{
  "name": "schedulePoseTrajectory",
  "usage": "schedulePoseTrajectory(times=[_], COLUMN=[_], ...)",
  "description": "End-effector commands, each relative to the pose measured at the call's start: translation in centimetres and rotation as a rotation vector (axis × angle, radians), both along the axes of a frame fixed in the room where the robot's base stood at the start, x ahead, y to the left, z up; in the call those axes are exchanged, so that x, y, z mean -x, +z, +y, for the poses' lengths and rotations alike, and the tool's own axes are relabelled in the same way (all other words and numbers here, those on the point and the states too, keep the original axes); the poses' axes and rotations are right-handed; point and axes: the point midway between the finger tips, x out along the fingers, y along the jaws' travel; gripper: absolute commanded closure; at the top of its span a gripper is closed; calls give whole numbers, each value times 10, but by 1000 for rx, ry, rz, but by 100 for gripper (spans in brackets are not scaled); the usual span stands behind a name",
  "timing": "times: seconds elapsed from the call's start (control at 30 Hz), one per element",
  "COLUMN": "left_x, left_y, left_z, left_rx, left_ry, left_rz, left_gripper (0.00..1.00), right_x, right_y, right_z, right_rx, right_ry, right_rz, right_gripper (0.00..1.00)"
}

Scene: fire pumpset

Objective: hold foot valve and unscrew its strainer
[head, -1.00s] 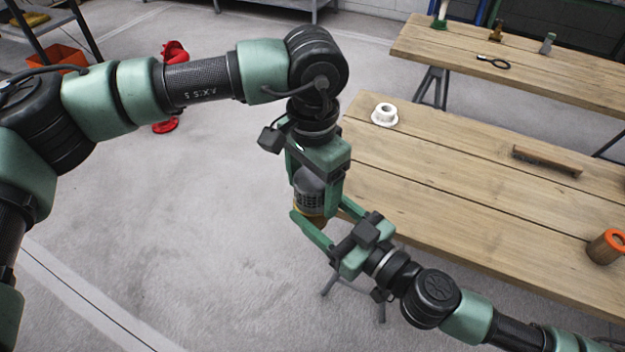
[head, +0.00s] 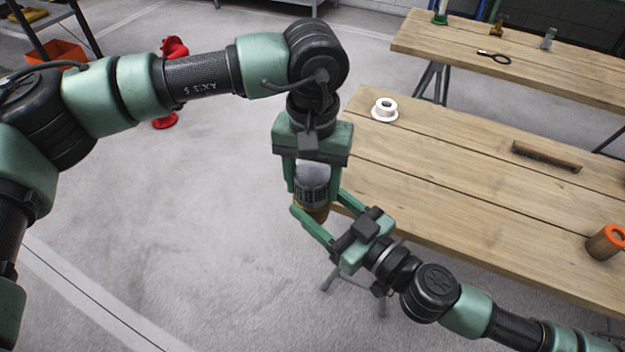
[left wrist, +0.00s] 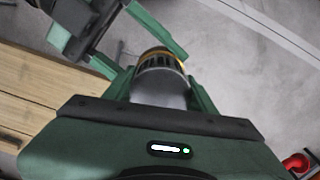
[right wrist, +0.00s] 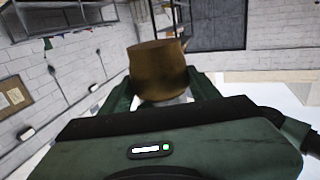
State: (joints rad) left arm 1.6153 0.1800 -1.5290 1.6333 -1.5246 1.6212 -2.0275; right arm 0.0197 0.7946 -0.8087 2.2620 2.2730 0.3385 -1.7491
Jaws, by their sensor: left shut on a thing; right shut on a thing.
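The foot valve hangs in the air between my two grippers, off the front left edge of the near table. Its brass body (head: 314,213) is at the bottom and its grey slotted strainer (head: 312,182) is above it. My left gripper (head: 312,187) reaches down from above and is shut on the strainer. The strainer (left wrist: 160,78) also shows between its fingers in the left wrist view. My right gripper (head: 320,208) comes from the lower right and is shut around the brass body. The brass body (right wrist: 157,68) fills the middle of the right wrist view.
The near wooden table (head: 450,190) holds a white tape roll (head: 384,109), a brush (head: 546,156) and an orange-topped cylinder (head: 606,242). A second table (head: 530,70) with small items stands behind. A red part (head: 172,48) stands on the floor at left.

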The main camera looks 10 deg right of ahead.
Motion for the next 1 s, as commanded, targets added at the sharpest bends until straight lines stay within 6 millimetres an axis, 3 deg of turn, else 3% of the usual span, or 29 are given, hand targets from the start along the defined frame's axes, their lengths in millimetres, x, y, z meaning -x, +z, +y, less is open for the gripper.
schedulePoseTrajectory(times=[0.17, 0.2, 0.27, 0.67, 0.97, 1.0], left_x=[-1, -1, -1, 0, -1, -1], left_y=[0, 0, 0, 5, 42, 45], left_z=[0, 0, 0, 0, 0, 0], left_rx=[-1, -1, -1, 1, 1, 1], left_ry=[-1, -1, -2, -4, -4, -5], left_rz=[-1, -1, -1, -2, -3, -2], left_gripper=[93, 36, 23, 23, 23, 27], right_x=[0, 0, 0, 0, 0, 0], right_y=[2, 2, 2, 2, 2, 2], right_z=[0, 0, 0, 0, 0, 0], right_rx=[-1, -1, -1, -2, -2, -2], right_ry=[1, 1, 1, 1, 1, 1], right_rz=[-4, -4, -4, -5, -5, -5], right_gripper=[100, 100, 100, 100, 100, 100])
